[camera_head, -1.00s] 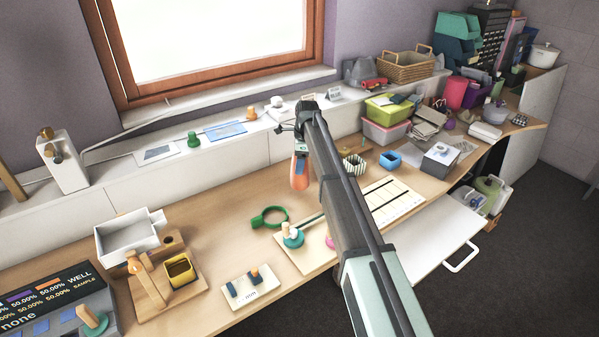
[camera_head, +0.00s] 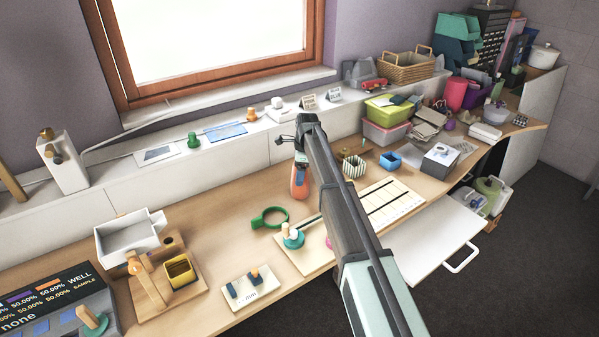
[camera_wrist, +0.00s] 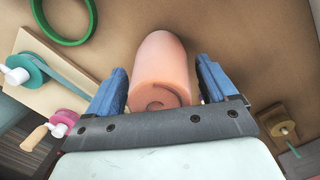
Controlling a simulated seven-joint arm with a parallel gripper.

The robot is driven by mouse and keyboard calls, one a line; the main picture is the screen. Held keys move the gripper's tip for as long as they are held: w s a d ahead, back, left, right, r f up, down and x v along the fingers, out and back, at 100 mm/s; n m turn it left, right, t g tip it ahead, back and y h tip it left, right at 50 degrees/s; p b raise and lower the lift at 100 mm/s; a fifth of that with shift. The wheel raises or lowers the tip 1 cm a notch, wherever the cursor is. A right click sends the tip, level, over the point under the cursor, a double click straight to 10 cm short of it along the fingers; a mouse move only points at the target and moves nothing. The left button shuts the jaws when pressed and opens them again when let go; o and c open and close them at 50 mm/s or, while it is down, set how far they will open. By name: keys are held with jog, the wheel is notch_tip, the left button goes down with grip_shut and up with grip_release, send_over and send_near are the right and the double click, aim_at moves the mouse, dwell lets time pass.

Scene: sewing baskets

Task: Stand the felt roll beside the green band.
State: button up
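The felt roll (camera_head: 299,182) is an orange-pink cylinder, held upright below my gripper (camera_head: 300,166). In the wrist view, the felt roll (camera_wrist: 160,75) sits between the two blue fingers of my gripper (camera_wrist: 163,85). The green band (camera_head: 257,222) is an open ring lying on the wooden table, left of and nearer than the roll in the head view. It also shows at the upper left of the wrist view (camera_wrist: 62,43). I cannot tell whether the roll's lower end touches the table.
A pale board (camera_head: 303,262) with a teal-and-white piece (camera_head: 292,238) lies in front of the band. A striped cup (camera_head: 354,166) and a blue box (camera_head: 390,161) stand to the right of the roll. The table left of the band is clear up to a white tray (camera_head: 126,238).

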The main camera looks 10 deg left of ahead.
jog(key=shift+o, duration=0.4)
jog(key=r, duration=0.4)
jog(key=d+r, duration=0.1)
jog(key=r, duration=0.7)
jog(key=shift+w+d+r, duration=0.1)
jog(key=shift+w+d, duration=0.05)
jog(key=shift+d, duration=0.05)
jog(key=shift+o, duration=0.7)
jog(key=shift+d, duration=0.1)
jog(key=w+d+f+n+h, duration=0.1)
jog(key=w+d+n, duration=0.15)
jog(key=d, duration=0.45)
jog(key=w+d+f+n, duration=0.1)
jog(key=d+n, duration=0.3)
jog(key=d, duration=0.3)
notch_tip(320, 180, down, 10)
